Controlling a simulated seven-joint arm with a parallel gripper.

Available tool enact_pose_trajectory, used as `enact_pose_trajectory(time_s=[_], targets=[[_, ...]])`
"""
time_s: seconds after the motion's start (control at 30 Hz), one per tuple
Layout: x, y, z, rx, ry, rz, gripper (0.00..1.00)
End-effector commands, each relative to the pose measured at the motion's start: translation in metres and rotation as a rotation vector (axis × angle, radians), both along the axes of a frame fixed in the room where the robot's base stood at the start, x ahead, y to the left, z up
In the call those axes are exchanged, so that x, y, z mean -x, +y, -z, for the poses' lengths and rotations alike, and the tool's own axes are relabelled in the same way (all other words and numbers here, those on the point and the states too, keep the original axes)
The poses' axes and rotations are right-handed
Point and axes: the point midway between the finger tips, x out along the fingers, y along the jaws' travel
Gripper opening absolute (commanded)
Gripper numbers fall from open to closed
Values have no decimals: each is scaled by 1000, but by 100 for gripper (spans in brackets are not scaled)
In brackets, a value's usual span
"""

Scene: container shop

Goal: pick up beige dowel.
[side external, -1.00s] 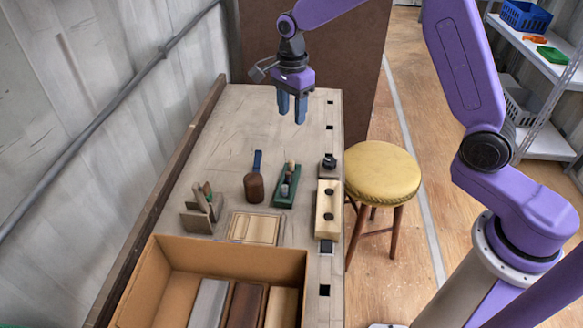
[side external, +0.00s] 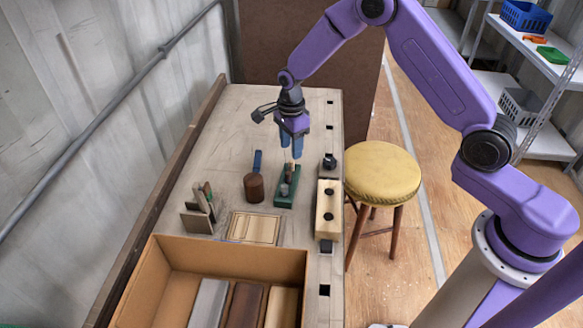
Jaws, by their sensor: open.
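A small beige dowel (side external: 291,168) stands upright in a dark green holder (side external: 283,201) on the workbench. A grey peg (side external: 284,188) stands in the same holder, nearer the camera. My gripper (side external: 291,152) points down just above the holder, with its blue fingers open. The fingertips are close to the top of the beige dowel. From this view I cannot tell whether the dowel's top is between the fingers or just below them.
A blue-handled wooden mallet (side external: 254,187) lies left of the holder. A wooden stand (side external: 197,218), a flat board (side external: 252,229) and a cardboard box (side external: 155,285) are nearer. The far bench is clear.

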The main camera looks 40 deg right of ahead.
Motion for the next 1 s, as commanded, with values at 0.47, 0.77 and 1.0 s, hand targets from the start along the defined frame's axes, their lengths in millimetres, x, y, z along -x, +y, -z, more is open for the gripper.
enact_pose_trajectory(time_s=[0.47,0.77,1.0], targets=[[4,2,49,1,1,0,47],[3,2,56,0,-1,0,47],[3,2,56,0,-1,0,0]])
